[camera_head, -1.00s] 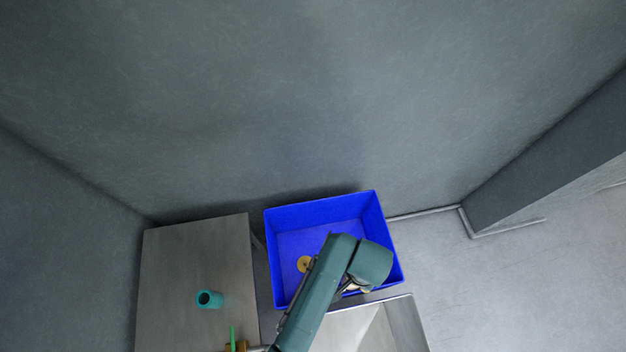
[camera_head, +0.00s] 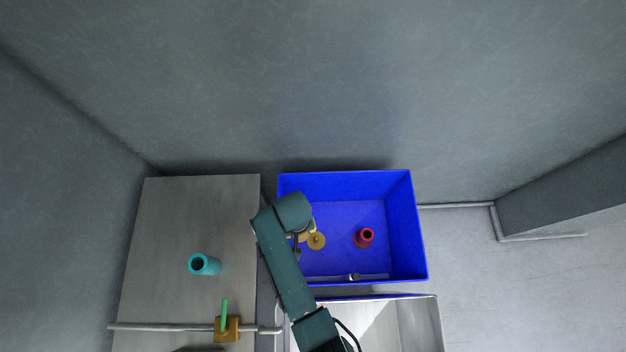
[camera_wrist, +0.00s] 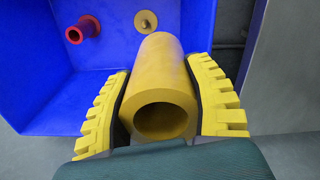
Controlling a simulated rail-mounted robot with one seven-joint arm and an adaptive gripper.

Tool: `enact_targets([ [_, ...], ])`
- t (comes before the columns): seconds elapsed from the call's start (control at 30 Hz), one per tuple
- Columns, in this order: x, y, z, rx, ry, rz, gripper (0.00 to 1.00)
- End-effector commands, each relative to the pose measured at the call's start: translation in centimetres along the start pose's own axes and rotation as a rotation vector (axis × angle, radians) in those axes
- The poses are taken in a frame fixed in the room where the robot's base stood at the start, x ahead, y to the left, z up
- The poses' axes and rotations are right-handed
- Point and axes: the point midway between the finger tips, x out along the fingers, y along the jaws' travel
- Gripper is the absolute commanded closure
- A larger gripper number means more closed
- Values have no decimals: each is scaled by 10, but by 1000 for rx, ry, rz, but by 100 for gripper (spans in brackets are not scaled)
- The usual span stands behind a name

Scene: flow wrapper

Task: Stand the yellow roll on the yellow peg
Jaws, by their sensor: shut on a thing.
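My gripper (camera_wrist: 161,72) is shut on the yellow roll (camera_wrist: 165,65), with one yellow ribbed finger on each side of it. The roll's open end faces the wrist camera. In the head view my arm hides most of my gripper and the roll, over the left part of the blue bin.
A rail (camera_head: 160,328) crosses the table's front. The table's back is clear.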

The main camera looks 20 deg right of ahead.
Motion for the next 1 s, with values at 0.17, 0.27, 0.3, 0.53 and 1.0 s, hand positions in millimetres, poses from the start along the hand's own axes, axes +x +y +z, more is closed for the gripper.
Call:
enact_targets([
  [0.17,115,25,-13,89,1,1,86],
  [0.27,165,39,-18,136,1,1,86],
  [0.3,183,45,-20,155,2,1,86],
  [0.53,241,66,-25,224,3,2,86],
  [1.0,285,68,-24,232,2,2,86],
])
